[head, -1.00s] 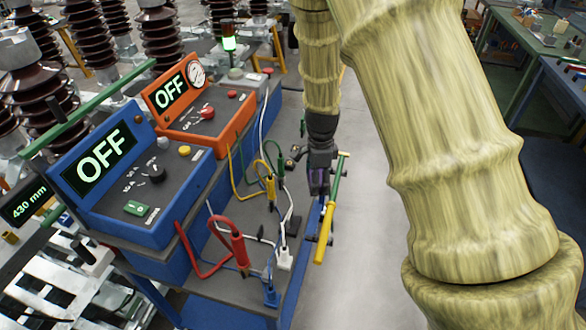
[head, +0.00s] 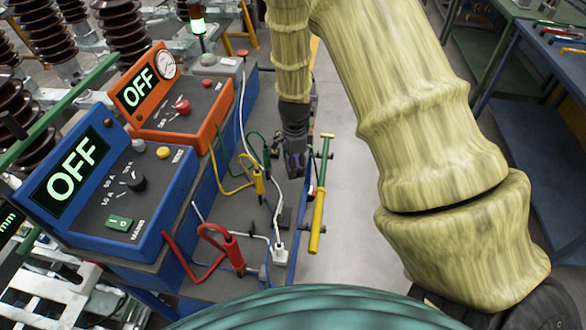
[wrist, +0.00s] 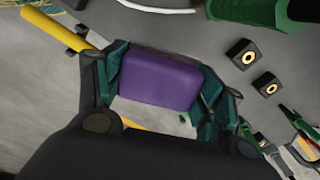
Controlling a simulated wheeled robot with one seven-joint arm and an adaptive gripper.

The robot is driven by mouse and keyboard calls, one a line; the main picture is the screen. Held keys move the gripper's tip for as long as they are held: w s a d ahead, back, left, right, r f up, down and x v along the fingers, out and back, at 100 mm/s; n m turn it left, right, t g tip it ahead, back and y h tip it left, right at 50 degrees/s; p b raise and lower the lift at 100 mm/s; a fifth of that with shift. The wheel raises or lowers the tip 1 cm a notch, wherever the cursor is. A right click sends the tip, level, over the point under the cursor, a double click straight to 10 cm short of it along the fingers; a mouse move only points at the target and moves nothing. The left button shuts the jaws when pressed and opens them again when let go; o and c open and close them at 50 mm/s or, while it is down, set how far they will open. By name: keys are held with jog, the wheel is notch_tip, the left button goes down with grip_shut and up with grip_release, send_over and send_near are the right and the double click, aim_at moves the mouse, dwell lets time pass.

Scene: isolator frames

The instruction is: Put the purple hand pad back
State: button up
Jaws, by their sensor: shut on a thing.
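My gripper (head: 295,170) hangs down at the right edge of the blue test cart's grey top (head: 215,287). In the wrist view my gripper (wrist: 168,96) is shut on the purple hand pad (wrist: 158,79), which sits between the two teal-lined fingers. The pad shows as a plain purple block with rounded edges. Pale floor shows just below it in the picture. In the head view the pad is only a small dark purple patch at the fingertips, and its exact outline cannot be told.
A yellow and green handled tool (head: 317,220) hangs along the cart's right side, close to my gripper. Yellow (head: 258,182) and red (head: 234,250) clamps with cables lie on the cart. Blue (head: 120,190) and orange (head: 180,105) boxes read OFF.

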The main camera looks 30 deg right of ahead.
jog(key=shift+g, duration=0.3)
jog(key=w+f, duration=0.2)
jog(key=f, duration=0.1)
jog(key=w+f+p, duration=0.1)
jog(key=f, duration=0.1)
jog(key=shift+s+f, duration=0.25)
jog(key=shift+f, duration=0.05)
jog(key=shift+s, duration=0.25)
jog(key=shift+s+r, duration=0.15)
jog(key=shift+s, duration=0.1)
jog(key=shift+w+f, duration=0.25)
jog(key=o, duration=1.3)
jog(key=shift+w+f, duration=0.15)
jog(key=shift+s+r, duration=0.2)
jog(key=shift+w, duration=0.15)
